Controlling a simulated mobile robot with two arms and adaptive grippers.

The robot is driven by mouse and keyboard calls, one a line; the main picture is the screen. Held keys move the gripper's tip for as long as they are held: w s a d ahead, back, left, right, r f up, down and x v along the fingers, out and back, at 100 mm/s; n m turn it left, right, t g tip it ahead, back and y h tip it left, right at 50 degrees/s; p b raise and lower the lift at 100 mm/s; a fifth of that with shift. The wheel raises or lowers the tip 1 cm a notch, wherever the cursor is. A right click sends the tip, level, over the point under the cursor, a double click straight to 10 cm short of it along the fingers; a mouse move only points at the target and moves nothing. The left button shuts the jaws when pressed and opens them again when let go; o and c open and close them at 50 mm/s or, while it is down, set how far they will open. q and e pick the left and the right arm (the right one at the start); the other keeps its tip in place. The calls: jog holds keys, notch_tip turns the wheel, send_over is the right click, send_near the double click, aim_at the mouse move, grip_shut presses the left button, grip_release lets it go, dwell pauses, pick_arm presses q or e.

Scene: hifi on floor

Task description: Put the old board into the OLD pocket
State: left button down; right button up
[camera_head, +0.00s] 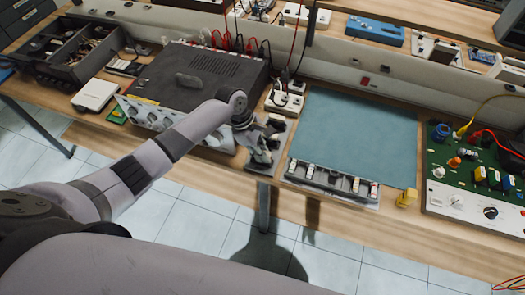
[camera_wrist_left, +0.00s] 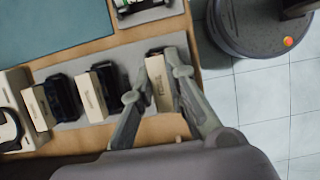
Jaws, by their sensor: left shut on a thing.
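My left gripper (camera_head: 262,150) is over the grey pad (camera_head: 280,147) at the table's front edge. In the left wrist view its fingers (camera_wrist_left: 157,82) are on either side of a pale, labelled block (camera_wrist_left: 159,84), shut on it. The label is too small to read, and I cannot tell whether this is the old board or a pocket. Two similar pale fronts (camera_wrist_left: 38,108) (camera_wrist_left: 91,97) with dark bodies stand beside it in a row. A small green board (camera_head: 117,116) lies at the left by the amplifier. I cannot tell which pocket is OLD. My right gripper is out of view.
A power strip (camera_head: 284,100) is behind the gripper. A green circuit panel (camera_head: 470,180) is far right.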

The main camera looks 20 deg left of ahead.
pick_arm(q)
jog(key=shift+f, duration=0.3)
dwell(0.5)
jog(key=c, duration=1.5)
grip_release()
jog(key=v, duration=1.2)
